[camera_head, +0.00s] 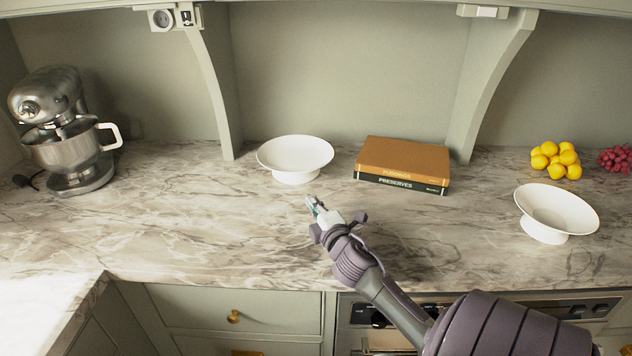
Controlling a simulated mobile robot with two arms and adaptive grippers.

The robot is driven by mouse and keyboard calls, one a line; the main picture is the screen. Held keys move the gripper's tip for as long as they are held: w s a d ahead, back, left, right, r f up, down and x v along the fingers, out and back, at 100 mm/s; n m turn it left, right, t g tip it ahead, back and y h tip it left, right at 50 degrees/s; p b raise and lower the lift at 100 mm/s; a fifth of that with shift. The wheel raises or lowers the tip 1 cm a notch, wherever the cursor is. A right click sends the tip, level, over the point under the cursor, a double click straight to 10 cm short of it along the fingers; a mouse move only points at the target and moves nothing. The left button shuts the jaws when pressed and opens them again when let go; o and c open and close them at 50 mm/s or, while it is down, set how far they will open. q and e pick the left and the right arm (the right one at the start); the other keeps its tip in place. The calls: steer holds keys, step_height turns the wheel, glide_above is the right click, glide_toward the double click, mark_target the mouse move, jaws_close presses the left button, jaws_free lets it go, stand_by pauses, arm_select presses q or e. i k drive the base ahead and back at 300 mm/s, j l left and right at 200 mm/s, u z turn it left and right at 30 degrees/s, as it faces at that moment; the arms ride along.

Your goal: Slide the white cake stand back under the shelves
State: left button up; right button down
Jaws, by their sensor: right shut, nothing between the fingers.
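A white cake stand (295,153) with a wide shallow top and a narrower foot stands upright on the marble counter, between the two curved shelf supports and left of the books. A second, similar white stand (556,212) stands at the right, nearer the front edge. My right gripper (311,203) is over the counter just in front of the first stand, slightly right of its foot. It is shut and empty, and appears apart from the stand. My left gripper is not in view.
Two stacked books (403,164) lie right of the first stand. A silver mixer (65,135) stands at the far left. Lemons (556,160) and red grapes (614,158) sit at the back right. The marble counter (190,215) is clear at centre left.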

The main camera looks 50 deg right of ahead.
mark_target(291, 159)
steer(key=z, duration=0.7)
steer(key=i+j+z, duration=0.1)
steer(key=z, duration=0.6)
steer(key=j+z, duration=0.1)
steer(key=z, duration=0.6)
steer(key=j+z, duration=0.1)
steer(key=z, duration=0.55)
steer(key=j+z, duration=0.1)
steer(key=z, duration=0.6)
steer(key=j+z, duration=0.1)
steer(key=z, duration=0.6)
steer(key=j+z, duration=0.1)
steer(key=z, duration=0.6)
steer(key=k+z, duration=0.1)
steer(key=z, duration=0.6)
steer(key=u, duration=0.35)
steer(key=k+j+u, duration=0.1)
steer(key=u, duration=0.25)
steer(key=k+u, duration=0.1)
steer(key=u, duration=0.75)
steer(key=j+u, duration=0.1)
steer(key=u, duration=0.4)
steer(key=j+u, duration=0.1)
steer(key=u, duration=0.85)
steer(key=j+u, duration=0.15)
steer(key=u, duration=0.8)
steer(key=i+u, duration=0.1)
steer(key=u, duration=0.35)
